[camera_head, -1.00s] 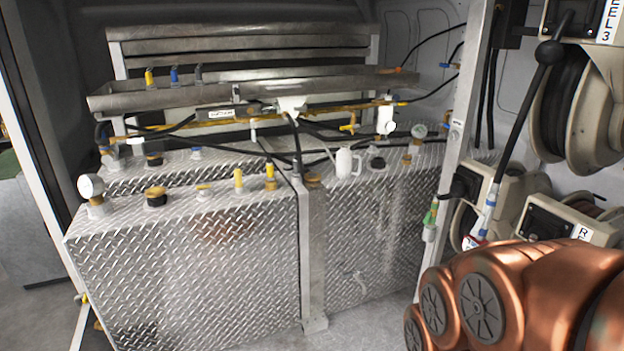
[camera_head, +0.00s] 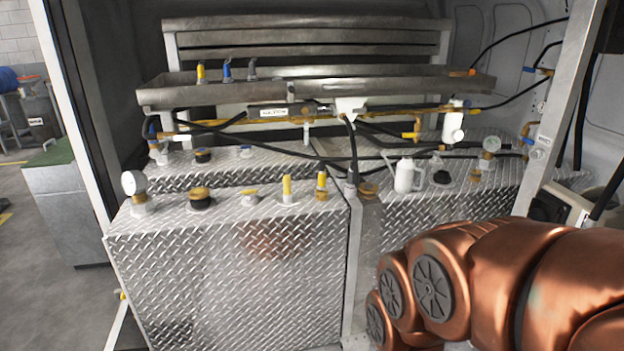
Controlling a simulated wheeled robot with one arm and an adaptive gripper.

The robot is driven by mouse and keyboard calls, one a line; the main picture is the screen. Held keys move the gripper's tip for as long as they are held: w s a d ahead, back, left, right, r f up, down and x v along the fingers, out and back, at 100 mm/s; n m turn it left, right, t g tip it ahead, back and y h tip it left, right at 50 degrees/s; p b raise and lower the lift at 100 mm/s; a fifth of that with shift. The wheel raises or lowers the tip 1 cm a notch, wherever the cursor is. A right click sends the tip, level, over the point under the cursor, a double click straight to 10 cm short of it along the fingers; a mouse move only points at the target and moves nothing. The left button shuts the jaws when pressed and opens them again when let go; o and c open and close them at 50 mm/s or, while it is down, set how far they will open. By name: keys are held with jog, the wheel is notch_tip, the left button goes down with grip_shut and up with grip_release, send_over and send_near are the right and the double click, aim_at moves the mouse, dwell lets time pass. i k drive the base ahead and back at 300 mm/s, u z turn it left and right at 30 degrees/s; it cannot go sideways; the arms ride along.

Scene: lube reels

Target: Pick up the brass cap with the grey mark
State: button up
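A brass cap on a black collar (camera_head: 201,198) sits on top of the near left diamond-plate tank (camera_head: 200,285). A smaller pale brass and grey cap (camera_head: 249,198) is right of it. Another low brass cap (camera_head: 369,189) sits near the inner corner of the right tank (camera_head: 450,205). A grey mark is too small to make out for certain on any of them. My gripper is out of view; only copper links of my arm show at lower right, in front of the right tank.
A white gauge (camera_head: 134,184) and yellow-handled fittings (camera_head: 287,188) stand on the left tank. A white jug (camera_head: 405,176) stands on the right tank. A metal tray (camera_head: 310,88) and black hoses cross above. Floor is open at left.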

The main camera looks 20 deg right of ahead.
aim_at(368, 188)
jog(key=u, duration=0.1)
jog(key=i, duration=1.9)
jog(key=z, duration=0.1)
